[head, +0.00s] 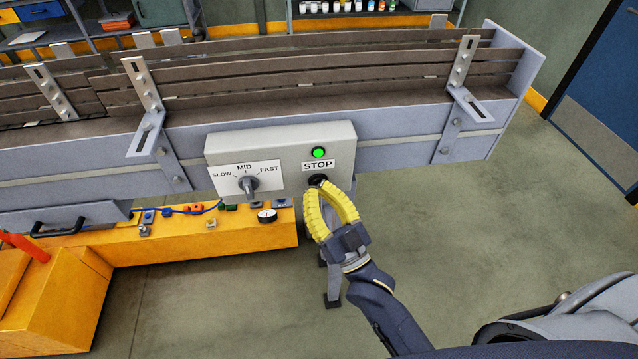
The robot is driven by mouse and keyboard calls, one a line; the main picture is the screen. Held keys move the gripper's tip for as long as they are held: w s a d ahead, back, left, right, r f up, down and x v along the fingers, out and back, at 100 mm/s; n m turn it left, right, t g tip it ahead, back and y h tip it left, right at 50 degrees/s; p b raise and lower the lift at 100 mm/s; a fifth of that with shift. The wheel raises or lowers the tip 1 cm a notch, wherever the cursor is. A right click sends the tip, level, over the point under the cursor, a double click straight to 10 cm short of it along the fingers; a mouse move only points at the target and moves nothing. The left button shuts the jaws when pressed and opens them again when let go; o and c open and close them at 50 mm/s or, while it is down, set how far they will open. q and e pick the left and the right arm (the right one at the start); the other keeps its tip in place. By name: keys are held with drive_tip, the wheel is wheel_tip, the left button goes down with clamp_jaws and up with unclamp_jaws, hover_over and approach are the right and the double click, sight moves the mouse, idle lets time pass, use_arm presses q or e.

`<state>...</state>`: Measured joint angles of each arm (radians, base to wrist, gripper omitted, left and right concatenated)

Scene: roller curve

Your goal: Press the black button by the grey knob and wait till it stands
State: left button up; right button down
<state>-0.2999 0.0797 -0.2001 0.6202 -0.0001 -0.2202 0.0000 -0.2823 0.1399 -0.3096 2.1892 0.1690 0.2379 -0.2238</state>
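The grey control box (285,145) is fixed to the front of the conveyor. The grey knob (248,186) sits on its white SLOW, MID, FAST plate; I cannot tell its exact setting. The black button (317,179) is right of the knob, under the STOP label (318,166). A green lamp (319,152) above the label is lit. My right gripper (322,187) has yellow fingers that come together at the tips. The tips are at the button's lower edge and partly cover it; contact is unclear. My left gripper is out of view.
The curved roller conveyor (330,88) with slatted guide rails runs behind the box. A yellow bench (200,240) with small fittings and a gauge (267,215) is below left. Open floor (480,220) lies to the right. A blue door is far right.

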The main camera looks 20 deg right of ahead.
drive_tip(key=shift+w, duration=0.45)
idle(0.8)
drive_tip(key=shift+s, duration=0.9)
drive_tip(key=shift+s+a, duration=0.1)
drive_tip(key=shift+s+a, duration=0.15)
drive_tip(key=shift+s, duration=1.05)
drive_tip(key=shift+s+a, duration=0.1)
drive_tip(key=shift+s, duration=1.1)
